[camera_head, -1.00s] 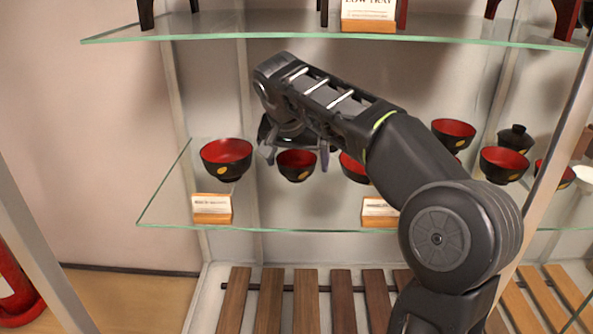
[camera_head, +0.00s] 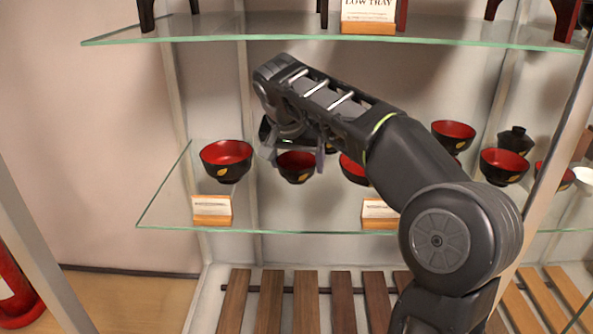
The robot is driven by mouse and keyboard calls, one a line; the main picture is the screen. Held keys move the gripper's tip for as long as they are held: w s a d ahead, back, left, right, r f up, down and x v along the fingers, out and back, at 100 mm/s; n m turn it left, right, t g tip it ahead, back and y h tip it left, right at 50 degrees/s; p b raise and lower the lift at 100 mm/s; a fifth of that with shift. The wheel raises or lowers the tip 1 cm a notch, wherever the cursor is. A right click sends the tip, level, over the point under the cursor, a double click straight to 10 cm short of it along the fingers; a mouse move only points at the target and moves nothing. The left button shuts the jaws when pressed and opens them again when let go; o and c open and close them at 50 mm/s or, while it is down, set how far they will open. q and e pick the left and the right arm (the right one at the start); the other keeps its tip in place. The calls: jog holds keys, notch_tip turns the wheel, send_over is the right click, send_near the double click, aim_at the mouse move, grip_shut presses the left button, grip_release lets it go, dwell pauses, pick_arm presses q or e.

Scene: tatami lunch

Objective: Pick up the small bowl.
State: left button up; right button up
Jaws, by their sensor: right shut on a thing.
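A small black bowl with a red inside and a gold mark (camera_head: 297,169) is on the middle glass shelf, between a larger bowl and another small bowl. I cannot tell whether the bowl is clear of the glass. My left gripper is not in view.
A larger bowl (camera_head: 226,160) stands close on the left. Another bowl (camera_head: 353,170) is just right, partly behind my arm. Label cards (camera_head: 212,209) stand at the front edge of the glass shelf (camera_head: 160,212). An upper glass shelf (camera_head: 250,27) is above my arm.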

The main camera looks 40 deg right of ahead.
aim_at(294, 180)
jog(key=shift+r, duration=0.15)
jog(key=shift+r+p, duration=0.4)
jog(key=shift+p, duration=0.15)
jog(key=shift+r+p, duration=0.45)
jog(key=shift+s+a+f+b, duration=0.25)
jog(key=shift+s+a+b, duration=0.2)
jog(key=shift+a+b, duration=0.1)
jog(key=shift+s+a+f+b, duration=0.2)
jog(key=shift+s+a+b, duration=0.25)
jog(key=shift+a+b, duration=0.1)
jog(key=s+a, duration=0.1)
jog(key=a, duration=0.1)
jog(key=s+a+b, duration=0.1)
jog(key=s, duration=0.1)
jog(key=shift+a+r, duration=0.15)
jog(key=shift+a, duration=0.2)
jog(key=s+a+p, duration=0.9)
jog(key=s+a, duration=0.6)
jog(key=a, duration=0.4)
jog(key=shift+s, duration=0.15)
